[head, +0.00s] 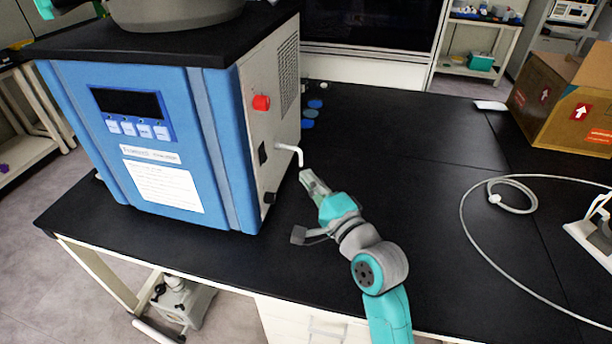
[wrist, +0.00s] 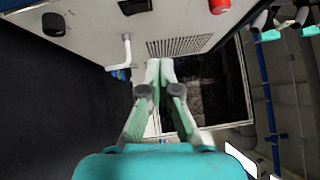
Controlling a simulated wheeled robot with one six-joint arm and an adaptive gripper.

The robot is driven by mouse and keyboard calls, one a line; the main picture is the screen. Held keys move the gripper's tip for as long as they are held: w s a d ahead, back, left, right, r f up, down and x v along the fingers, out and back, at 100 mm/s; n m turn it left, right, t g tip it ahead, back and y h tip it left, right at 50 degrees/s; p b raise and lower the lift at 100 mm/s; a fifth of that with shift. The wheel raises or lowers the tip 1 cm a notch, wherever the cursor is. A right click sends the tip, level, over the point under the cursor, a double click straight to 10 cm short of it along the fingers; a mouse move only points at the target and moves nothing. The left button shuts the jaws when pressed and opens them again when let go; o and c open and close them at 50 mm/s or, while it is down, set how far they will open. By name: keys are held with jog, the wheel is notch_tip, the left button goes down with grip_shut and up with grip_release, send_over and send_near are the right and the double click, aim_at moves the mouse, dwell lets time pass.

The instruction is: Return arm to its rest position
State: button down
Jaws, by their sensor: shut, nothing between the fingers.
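My gripper (head: 309,178) is at the end of my teal and grey arm, above the black bench. It is shut and empty, its fingertips just below and right of the white bent pipe (head: 291,152) on the freeze dryer's side panel. The freeze dryer (head: 217,150) is a blue and white box with a dark display. In the wrist view the shut fingers (wrist: 160,66) point away from the camera, with the pipe (wrist: 126,52) to their left. I cannot tell whether the fingertips touch the pipe.
The black bench top (head: 400,140) is mostly clear right of the dryer. A cardboard box (head: 560,100) stands at the back right. A thin white hose (head: 480,255) loops on the right. A red knob (head: 261,102) sticks out from the dryer's side.

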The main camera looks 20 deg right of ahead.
dwell(0.4)
jog(key=s+f+n+g+h, duration=0.25)
jog(key=s+f+n, duration=0.35)
jog(key=s+f, duration=1.25)
jog(key=s+a+n+g, duration=0.1)
jog(key=s+n, duration=1)
jog(key=s, duration=1.4)
jog(key=shift+a+r, duration=0.15)
jog(key=shift+r, duration=0.05)
jog(key=shift+s+g+h, duration=0.1)
jog(key=shift+g+h, duration=0.15)
